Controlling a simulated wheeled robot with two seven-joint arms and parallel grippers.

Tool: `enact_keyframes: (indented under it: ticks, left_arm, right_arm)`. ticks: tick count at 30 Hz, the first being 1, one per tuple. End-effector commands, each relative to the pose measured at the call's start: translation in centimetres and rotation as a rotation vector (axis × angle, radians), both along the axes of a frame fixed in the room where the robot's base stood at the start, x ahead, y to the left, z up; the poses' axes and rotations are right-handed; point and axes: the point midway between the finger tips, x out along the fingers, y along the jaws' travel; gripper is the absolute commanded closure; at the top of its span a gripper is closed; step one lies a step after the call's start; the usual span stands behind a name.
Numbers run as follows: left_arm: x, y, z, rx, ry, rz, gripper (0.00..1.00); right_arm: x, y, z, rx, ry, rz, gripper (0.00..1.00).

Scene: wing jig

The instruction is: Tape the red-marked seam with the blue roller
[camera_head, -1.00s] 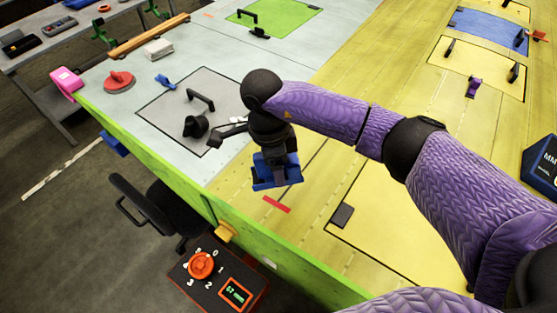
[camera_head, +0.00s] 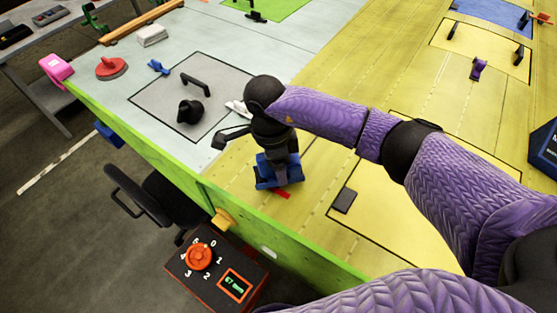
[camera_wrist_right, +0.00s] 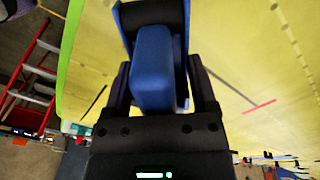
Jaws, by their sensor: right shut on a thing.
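My right gripper (camera_head: 273,150) is shut on the blue roller (camera_head: 265,172), low over the yellow wing skin. The roller also shows in the right wrist view (camera_wrist_right: 153,70), between the fingers. A short red mark (camera_head: 282,194) lies on the skin just below the roller in the head view, partly covered by it. In the wrist view the red mark (camera_wrist_right: 260,107) lies right of the roller, at the end of a thin dark seam (camera_wrist_right: 228,85). I cannot tell whether the roller touches the skin. My left gripper is not in view.
A grey panel with a black handle (camera_head: 196,82) and black knob (camera_head: 190,111) lies left of the arm. A small dark block (camera_head: 344,200) sits on the skin at right. A green edge (camera_head: 150,150) borders the jig; a red-dial box (camera_head: 199,257) and black chair (camera_head: 140,195) stand below it.

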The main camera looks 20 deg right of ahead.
Motion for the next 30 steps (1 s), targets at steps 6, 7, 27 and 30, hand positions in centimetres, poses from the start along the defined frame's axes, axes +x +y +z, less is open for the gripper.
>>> enact_keyframes:
  ticks: [6,7,27,30]
  left_arm:
    - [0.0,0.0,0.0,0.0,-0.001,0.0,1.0]
    - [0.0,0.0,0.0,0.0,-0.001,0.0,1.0]
    - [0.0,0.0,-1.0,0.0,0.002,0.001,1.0]
    - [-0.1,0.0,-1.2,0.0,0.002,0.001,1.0]
  right_arm:
    - [0.0,0.0,0.0,0.0,0.0,0.0,0.82]
    - [0.0,0.0,0.0,0.0,0.0,0.0,0.82]
    - [-0.2,-0.1,-1.2,0.0,0.0,0.0,0.82]
    - [-0.2,-0.1,-1.4,0.0,0.0,0.0,0.82]
